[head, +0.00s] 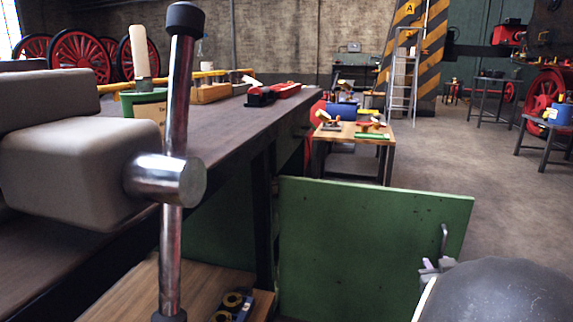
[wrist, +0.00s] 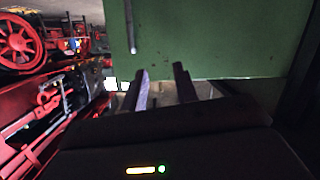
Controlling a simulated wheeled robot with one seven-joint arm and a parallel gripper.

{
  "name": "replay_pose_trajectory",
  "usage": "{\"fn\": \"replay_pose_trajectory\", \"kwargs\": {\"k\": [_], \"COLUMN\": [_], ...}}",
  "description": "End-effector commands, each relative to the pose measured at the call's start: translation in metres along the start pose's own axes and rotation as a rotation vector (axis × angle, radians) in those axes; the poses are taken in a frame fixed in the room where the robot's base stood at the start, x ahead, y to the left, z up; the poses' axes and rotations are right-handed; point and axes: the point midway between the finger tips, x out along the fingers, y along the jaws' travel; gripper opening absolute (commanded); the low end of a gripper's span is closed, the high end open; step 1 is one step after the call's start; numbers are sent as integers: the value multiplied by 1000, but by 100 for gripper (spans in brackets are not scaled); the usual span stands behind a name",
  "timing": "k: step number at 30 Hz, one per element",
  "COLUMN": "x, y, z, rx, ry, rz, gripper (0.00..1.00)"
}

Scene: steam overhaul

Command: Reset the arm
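My gripper (head: 436,268) is low at the right in the head view, by the lower right part of a green cabinet door (head: 360,235). In the wrist view its two fingers (wrist: 163,85) stand apart with nothing between them. The metal door handle (head: 444,239) is just above the gripper in the head view. In the wrist view the handle (wrist: 130,27) is left of the fingers and outside their gap. The door stands swung out from under the workbench. My dark rounded arm part hides some of the floor.
A vise (head: 80,165) with an upright bar fills the near left on the dark workbench (head: 235,125). Black and brass items (head: 232,305) lie on a wooden shelf below. A small wooden table (head: 352,133) stands beyond the door.

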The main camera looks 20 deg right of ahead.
Motion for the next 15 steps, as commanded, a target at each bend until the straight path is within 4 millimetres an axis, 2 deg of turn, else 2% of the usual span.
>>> {"fn": "replay_pose_trajectory", "kwargs": {"k": [1, 3, 5, 8, 11, 15], "x": [-5, -14, -27, -59, -102, -176], "y": [-19, -46, -71, -115, -160, -212], "z": [-25, -45, -59, -75, -83, -82], "rx": [-16, -27, -32, -36, -46, -85], "ry": [-21, -81, -141, -250, -370, -538], "rz": [-7, -10, -22, -72, -160, -323], "gripper": [30, 30, 30, 30, 30, 30]}}
